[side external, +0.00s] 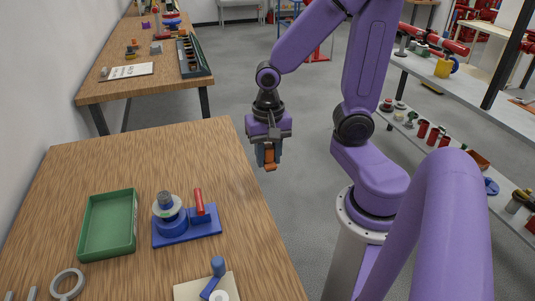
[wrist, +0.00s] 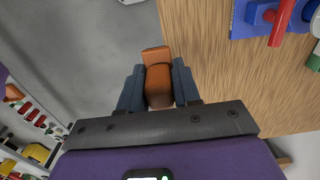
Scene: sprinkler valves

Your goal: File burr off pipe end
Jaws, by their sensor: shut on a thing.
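My gripper (side external: 268,155) is shut on an orange-brown block-like thing (side external: 270,160), which also shows between the two dark fingers in the wrist view (wrist: 158,82). I cannot tell whether it is a file. In the side view the gripper hangs in the air just right of the wooden table's edge. A blue clamp fixture (side external: 187,228) with a red handle (side external: 198,202) stands on the table. A short grey pipe-like piece (side external: 165,198) stands upright in its round pale-topped holder. The fixture's corner shows at the upper right of the wrist view (wrist: 262,14). No burr can be made out.
A green tray (side external: 84,225) sits left of the fixture on the wooden table (side external: 150,150). A grey ring (side external: 67,283) and a pale board (side external: 190,289) with blue pieces lie at the front. The table's far part is clear. A loaded shelf (side external: 440,140) stands at right.

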